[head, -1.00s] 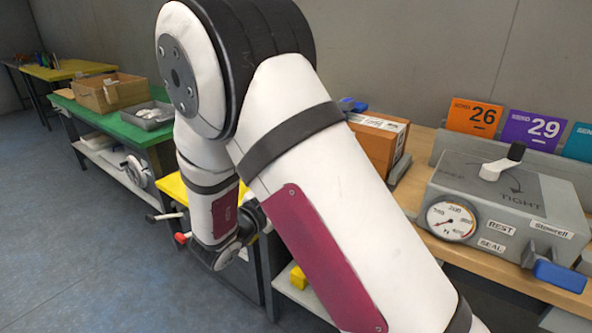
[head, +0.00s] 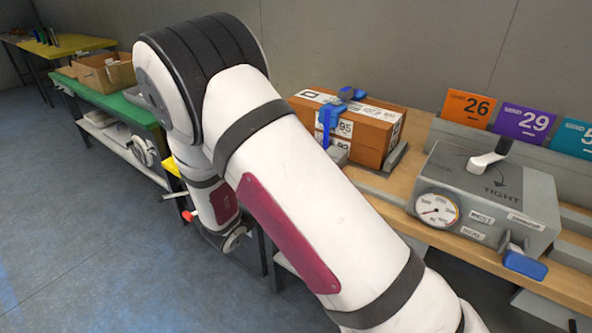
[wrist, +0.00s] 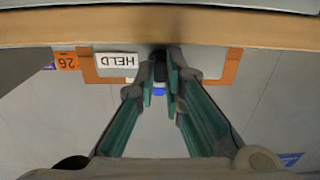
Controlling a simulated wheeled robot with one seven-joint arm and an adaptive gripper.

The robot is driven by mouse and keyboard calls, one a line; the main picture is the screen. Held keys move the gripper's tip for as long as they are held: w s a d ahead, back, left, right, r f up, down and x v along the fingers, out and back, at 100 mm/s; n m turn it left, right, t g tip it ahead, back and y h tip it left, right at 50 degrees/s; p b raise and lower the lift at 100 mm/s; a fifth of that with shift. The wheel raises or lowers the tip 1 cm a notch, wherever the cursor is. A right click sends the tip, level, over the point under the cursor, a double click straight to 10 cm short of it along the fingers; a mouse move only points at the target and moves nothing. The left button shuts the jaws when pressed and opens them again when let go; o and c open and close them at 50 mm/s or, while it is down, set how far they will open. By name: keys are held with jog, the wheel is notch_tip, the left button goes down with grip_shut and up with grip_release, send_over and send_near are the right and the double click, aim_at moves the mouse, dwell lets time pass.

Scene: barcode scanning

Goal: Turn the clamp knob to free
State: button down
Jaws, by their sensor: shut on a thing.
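In the wrist view, my gripper (wrist: 158,88) has its two green-padded fingers converged on a small dark knob (wrist: 158,62). The knob lies between the fingertips, which partly hide it. A white plate reading HELD (wrist: 117,60) sits just left of it, upside down in this view. A bit of blue (wrist: 159,90) shows at the fingertips. In the head view my gripper cannot be made out; my arm fills the middle.
An orange parcel (head: 365,133) with a blue clamp-like piece (head: 348,96) stands on the wooden bench (head: 425,125). A gauge (head: 437,210) and blue handle (head: 525,265) are on the grey box's front. Numbered signs (head: 468,108) stand behind. Open floor (head: 90,250) lies left.

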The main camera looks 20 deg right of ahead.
jog(key=shift+f, duration=0.1)
jog(key=c, duration=2)
grip_release()
jog(key=shift+o, duration=0.2)
jog(key=shift+s+a, duration=0.1)
jog(key=shift+a, duration=0.05)
jog(key=v, duration=1.1)
jog(key=shift+s+a, duration=0.2)
jog(key=shift+a, duration=0.1)
